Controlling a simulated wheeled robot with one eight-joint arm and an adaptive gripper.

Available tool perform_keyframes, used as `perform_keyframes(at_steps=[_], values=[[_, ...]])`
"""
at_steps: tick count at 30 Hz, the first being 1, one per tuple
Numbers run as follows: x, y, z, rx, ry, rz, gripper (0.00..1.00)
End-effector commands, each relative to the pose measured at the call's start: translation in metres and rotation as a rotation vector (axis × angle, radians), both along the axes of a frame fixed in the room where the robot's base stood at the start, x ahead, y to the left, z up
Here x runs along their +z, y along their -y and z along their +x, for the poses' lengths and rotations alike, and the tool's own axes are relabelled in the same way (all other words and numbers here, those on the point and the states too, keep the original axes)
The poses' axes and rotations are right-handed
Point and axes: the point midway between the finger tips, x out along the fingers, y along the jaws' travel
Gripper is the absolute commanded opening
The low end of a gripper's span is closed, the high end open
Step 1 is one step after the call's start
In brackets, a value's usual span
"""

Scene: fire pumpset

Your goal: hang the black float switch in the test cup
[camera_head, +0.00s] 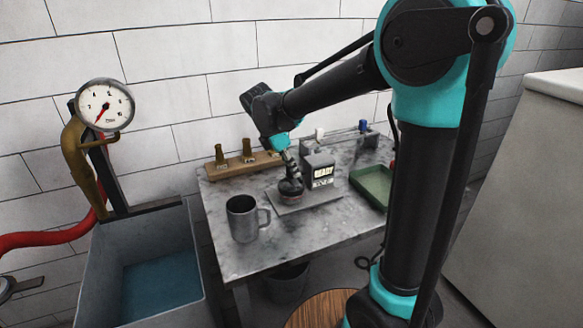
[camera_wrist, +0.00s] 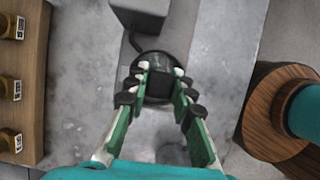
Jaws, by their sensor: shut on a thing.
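The black float switch (camera_head: 291,188) is a round dark body at the grey plate beside a small box with a display (camera_head: 319,171). In the wrist view the float switch (camera_wrist: 157,60) sits between my fingertips, with a dark cable running up to the grey box. My gripper (camera_head: 290,169) points down from above and is shut on its upper part; the green fingers of my gripper (camera_wrist: 160,76) show in the wrist view. I cannot tell whether its underside touches the plate. The metal cup (camera_head: 242,219) with a handle stands upright at the table's front left, apart from my gripper.
A wooden rack (camera_head: 232,165) with brass fittings lies along the table's back left. A green tray (camera_head: 372,187) is at the right. A grey water tank (camera_head: 115,255) and a pressure gauge (camera_head: 104,104) stand left of the table. Marble tabletop (camera_head: 310,224) is clear at the front.

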Motion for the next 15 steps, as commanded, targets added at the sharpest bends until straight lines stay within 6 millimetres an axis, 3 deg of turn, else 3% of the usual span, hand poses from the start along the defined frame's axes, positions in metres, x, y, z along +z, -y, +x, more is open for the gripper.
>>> perform_keyframes(at_steps=[1,2,7,15], values=[[0.0001,0.0,0.0,0.0,0.0,0.0,0.0],[0.0001,0.0,0.0,0.0,0.0,0.0,0.26],[0.0001,0.0,0.0,0.0,0.0,0.0,0.47],[0.0002,-0.0001,0.0,0.0,0.0,0.0,0.47]])
